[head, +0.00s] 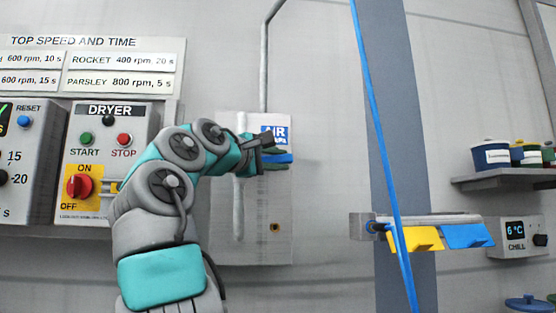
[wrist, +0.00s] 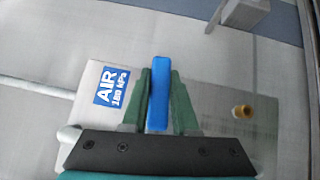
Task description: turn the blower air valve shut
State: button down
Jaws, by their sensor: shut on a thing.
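The blue valve handle (head: 280,158) is on a pale panel (head: 268,225) below the AIR label (head: 275,133). In the wrist view the handle (wrist: 158,95) is a blue bar running up the picture, crosswise to the line of the pipe. My gripper (head: 270,154) has its green fingers on both sides of the handle and is shut on it. The gripper's fingers also show in the wrist view (wrist: 160,78). The valve body behind the fingers is mostly hidden. The wrist view shows the label, AIR 180 kPa (wrist: 111,86), beside the fingers.
A grey pipe (head: 264,60) runs up the wall from the panel. The dryer box (head: 103,150) with buttons and a red switch is on the left. A blue hose (head: 378,130), a post (head: 405,80) and a rail with yellow and blue tags (head: 415,238) stand to the right.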

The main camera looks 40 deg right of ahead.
dwell(0.3)
jog(key=c, duration=0.7)
grip_release()
jog(key=shift+b+v, duration=0.35)
jog(key=shift+v, duration=3.6)
